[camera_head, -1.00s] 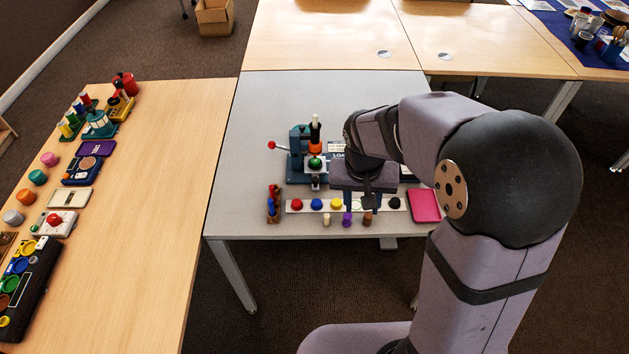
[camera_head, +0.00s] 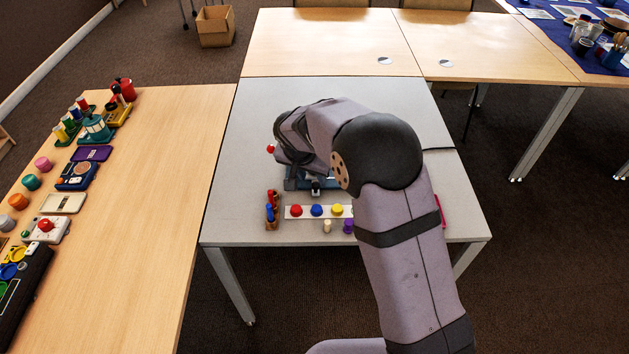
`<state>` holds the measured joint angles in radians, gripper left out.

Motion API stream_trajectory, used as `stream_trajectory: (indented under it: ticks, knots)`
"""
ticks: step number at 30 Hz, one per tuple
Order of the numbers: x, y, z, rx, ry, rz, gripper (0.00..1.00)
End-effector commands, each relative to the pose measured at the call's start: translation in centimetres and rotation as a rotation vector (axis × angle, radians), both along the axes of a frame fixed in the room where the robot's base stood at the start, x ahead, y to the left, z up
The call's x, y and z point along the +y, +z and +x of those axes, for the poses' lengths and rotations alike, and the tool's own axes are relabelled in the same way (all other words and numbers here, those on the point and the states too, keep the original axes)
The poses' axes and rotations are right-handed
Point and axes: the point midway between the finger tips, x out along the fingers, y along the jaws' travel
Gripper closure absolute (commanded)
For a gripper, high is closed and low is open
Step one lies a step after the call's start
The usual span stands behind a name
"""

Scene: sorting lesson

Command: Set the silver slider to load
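A blue-grey device (camera_head: 296,183) stands on the grey table, mostly covered by my arm. A small silver and black part (camera_head: 316,187) shows at its front; I cannot tell for sure whether it is the silver slider, or its setting. The device's label is hidden behind my arm. A red knob (camera_head: 271,149) sticks out at the device's left. My wrist is over the device, and my gripper's fingers are hidden behind it, so I cannot see whether they are open or touch anything.
A white strip with red (camera_head: 296,211), blue (camera_head: 316,210) and yellow (camera_head: 337,210) knobs lies in front of the device. Small pegs (camera_head: 327,227) stand before it, a red and blue item (camera_head: 272,210) at its left. The grey table's left side (camera_head: 235,180) is clear.

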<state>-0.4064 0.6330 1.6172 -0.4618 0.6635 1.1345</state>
Motion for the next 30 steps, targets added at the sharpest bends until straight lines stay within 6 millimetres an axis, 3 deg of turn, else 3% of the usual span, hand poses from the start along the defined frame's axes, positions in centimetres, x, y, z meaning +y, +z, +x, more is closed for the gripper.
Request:
stream_trajectory:
  ticks: [11,23,28,30]
  knots:
    - [-0.7,-3.9,1.5,0.001,0.001,-0.001,0.64]
    - [-0.7,-4.5,1.8,0.000,0.001,0.000,0.64]
    - [-0.7,-4.5,1.7,0.000,0.001,0.000,1.00]
    - [-0.7,-4.5,1.7,0.000,0.001,0.000,1.00]
